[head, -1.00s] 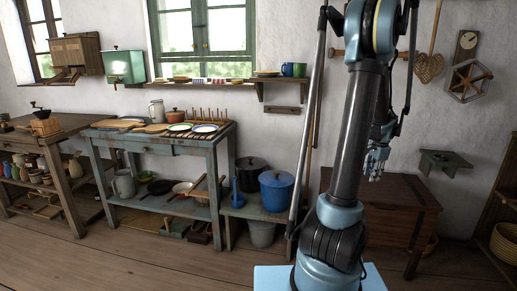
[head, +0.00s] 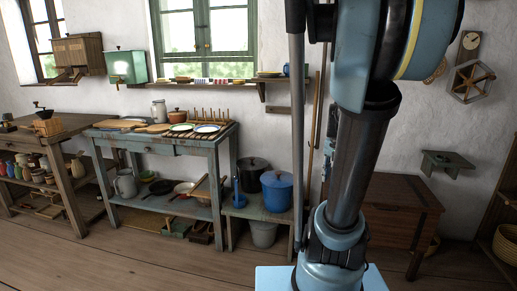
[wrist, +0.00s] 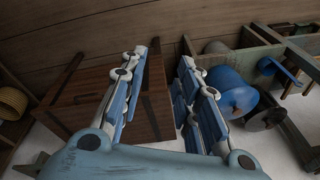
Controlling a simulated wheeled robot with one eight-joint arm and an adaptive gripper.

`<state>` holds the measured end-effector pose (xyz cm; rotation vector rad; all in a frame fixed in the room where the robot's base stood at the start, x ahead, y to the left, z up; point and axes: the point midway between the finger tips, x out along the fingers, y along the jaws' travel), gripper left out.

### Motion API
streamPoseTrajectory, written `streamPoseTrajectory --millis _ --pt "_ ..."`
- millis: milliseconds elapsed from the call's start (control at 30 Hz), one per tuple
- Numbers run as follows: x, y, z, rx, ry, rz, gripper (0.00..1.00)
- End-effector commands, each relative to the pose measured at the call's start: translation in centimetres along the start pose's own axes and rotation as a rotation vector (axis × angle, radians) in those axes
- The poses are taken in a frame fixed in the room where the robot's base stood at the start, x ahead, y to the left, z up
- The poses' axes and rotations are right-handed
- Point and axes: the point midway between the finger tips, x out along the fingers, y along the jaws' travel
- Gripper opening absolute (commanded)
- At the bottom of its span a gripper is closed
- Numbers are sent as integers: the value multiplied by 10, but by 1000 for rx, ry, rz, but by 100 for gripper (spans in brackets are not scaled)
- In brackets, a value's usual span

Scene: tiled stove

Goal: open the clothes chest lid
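The clothes chest (head: 405,228) is a brown wooden chest on legs by the wall at the right of the head view. Its lid (head: 400,190) looks shut, and my arm covers its left part. In the wrist view the chest (wrist: 85,108) appears turned over, left of and behind my fingers. My gripper (wrist: 169,57) is open, with nothing between its two fingers. The left finger overlaps the chest in the picture; I see no clear contact. In the head view my gripper is hidden behind my arm.
A blue lidded pot (head: 277,190) stands on a low bench left of the chest. A wicker basket (head: 505,243) sits on a shelf at the far right. A small dark wall shelf (head: 446,162) hangs above the chest's right side. The floor (head: 150,262) in front is clear.

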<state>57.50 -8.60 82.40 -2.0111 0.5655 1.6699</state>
Motion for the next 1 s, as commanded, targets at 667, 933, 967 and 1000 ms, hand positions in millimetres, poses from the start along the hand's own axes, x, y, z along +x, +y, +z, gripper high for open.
streamPoseTrajectory --millis 667,933,967,1000 --pt "22 12 152 -550 8 -19 30" --pt "33 19 173 -648 11 -22 14" --pt "33 19 173 -651 11 -22 7" --pt "33 19 174 -653 11 -22 0"
